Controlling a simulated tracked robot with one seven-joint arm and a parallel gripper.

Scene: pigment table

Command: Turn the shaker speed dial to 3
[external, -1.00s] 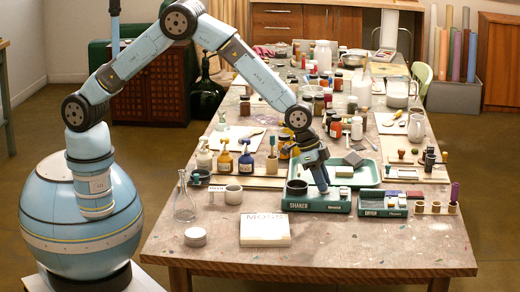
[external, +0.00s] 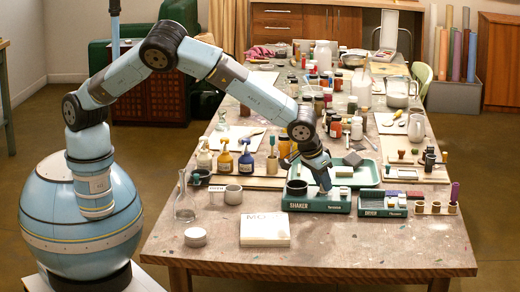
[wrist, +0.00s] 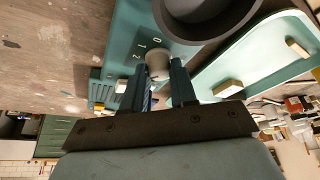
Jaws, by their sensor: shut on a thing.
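The green shaker (external: 300,208) stands on the near part of the table, with a dark round cup (external: 296,188) at its left end. In the wrist view its green body (wrist: 133,27) carries a grey speed dial (wrist: 158,65) with the numbers 0, 1 and 2 beside it. Further numbers are hidden, and I cannot tell where the dial points. My gripper (external: 326,190) reaches down onto the right part of the shaker. In the wrist view my gripper (wrist: 156,78) is shut on the dial, one finger on each side.
A green dryer box (external: 383,212) stands just right of the shaker. A green tray (external: 367,182) lies behind it. A white box (external: 265,230) and a flask (external: 184,208) stand to the left. The table's front edge is clear.

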